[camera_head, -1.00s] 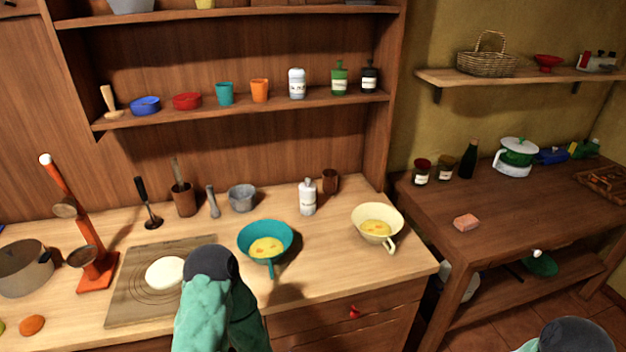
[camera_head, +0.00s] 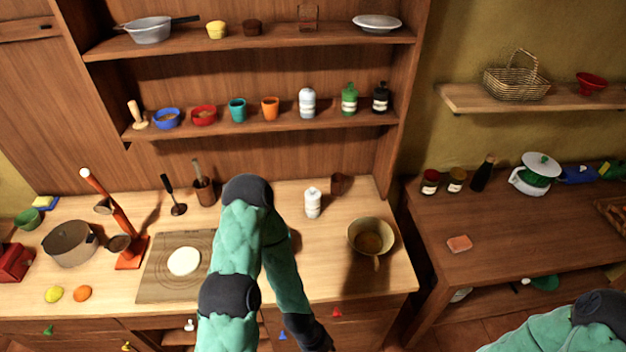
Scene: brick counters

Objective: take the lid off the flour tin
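I cannot make out a tin marked as flour. A white canister-like bottle (camera_head: 312,204) stands upright on the wooden counter; its label is too small to read. A white pot with a green band and a lid (camera_head: 541,160) stands on the right-hand table; the lid is on or over it. My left arm rises from the bottom, bends at its dark elbow and runs down to the bottom edge, where its gripper is out of view. My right arm shows only at the lower right corner, with its gripper out of view.
A board with dough (camera_head: 184,261), an orange-red stand (camera_head: 131,254) and a grey pot (camera_head: 70,244) fill the counter's left. A pan (camera_head: 371,238) sits right of the bottle. Bottles and cups line the shelf above. The right-hand table has free room around a pinkish block (camera_head: 459,244).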

